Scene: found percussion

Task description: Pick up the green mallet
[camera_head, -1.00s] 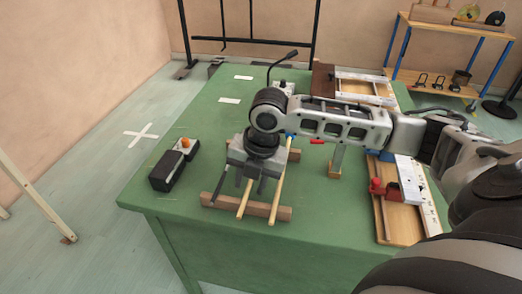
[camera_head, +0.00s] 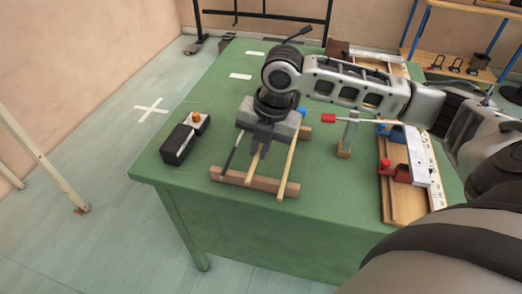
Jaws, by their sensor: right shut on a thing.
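Several mallets lie across a wooden rack, whose front bar (camera_head: 268,184) and back bar (camera_head: 305,132) show. A dark-handled mallet (camera_head: 229,160) is at the left and a pale-handled one (camera_head: 290,165) with a blue head (camera_head: 302,112) at the right. Between them is a middle pale handle (camera_head: 252,169), taken as the green mallet; its head is hidden behind my gripper, so I cannot see its colour. My right gripper (camera_head: 261,148) points down over the rack, shut on this middle handle. The handle's near end still appears at the front bar. My left gripper is not in view.
A black block with an orange knob (camera_head: 184,141) stands left of the rack. A red-tipped rod (camera_head: 328,118), a small upright post (camera_head: 347,140) and a wooden board with red and blue clamps (camera_head: 402,205) are at the right. The green table (camera_head: 330,215) is clear in front.

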